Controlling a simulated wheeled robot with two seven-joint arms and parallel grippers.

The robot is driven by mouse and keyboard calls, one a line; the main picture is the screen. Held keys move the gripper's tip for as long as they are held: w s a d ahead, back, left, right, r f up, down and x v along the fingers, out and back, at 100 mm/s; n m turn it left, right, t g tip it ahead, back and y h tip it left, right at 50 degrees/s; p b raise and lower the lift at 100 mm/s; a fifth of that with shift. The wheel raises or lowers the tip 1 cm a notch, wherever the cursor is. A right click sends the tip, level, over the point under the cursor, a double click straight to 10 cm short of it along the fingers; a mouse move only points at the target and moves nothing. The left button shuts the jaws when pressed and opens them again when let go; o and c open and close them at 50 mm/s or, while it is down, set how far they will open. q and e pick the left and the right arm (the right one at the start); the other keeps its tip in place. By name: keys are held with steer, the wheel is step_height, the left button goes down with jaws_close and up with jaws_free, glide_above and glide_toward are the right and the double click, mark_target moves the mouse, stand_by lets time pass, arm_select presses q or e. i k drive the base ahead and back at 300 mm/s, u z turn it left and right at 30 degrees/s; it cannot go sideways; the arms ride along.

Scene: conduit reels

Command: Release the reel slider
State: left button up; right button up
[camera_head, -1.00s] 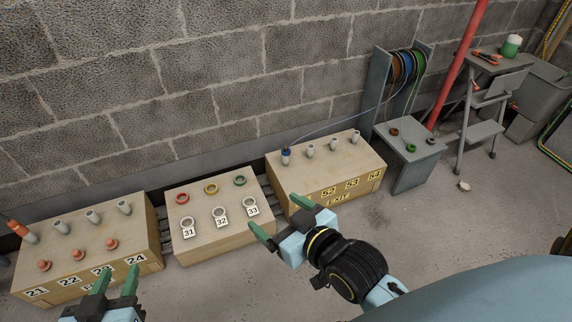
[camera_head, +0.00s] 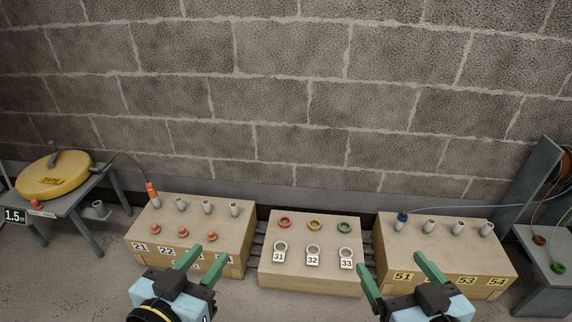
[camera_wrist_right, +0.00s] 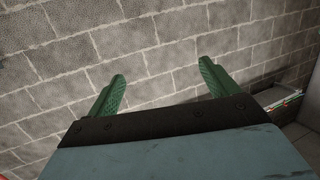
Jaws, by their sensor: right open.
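A yellow reel (camera_head: 54,176) marked TAPE lies on a grey table at the far left of the head view. A small red part (camera_head: 36,205) sits at the table's near edge by the reel; I cannot tell whether it is the slider. A dark line runs from the reel to an orange-tipped end (camera_head: 152,194) on the left box. My left gripper (camera_head: 204,263) is in front of the left box, its green fingers apart and empty. My right gripper (camera_head: 394,268) is open and empty before the right box. It also shows open in the right wrist view (camera_wrist_right: 162,90), facing the wall.
Left box (camera_head: 230,262), middle box (camera_head: 310,278) and right box (camera_head: 455,262) stand along the block wall. They carry grey posts, coloured rings and number labels. A grey reel stand (camera_head: 532,180) with a blue line is at the right. A 1.5 display (camera_head: 14,216) is far left.

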mark_target(35, 202)
steer(key=u, duration=1.65)
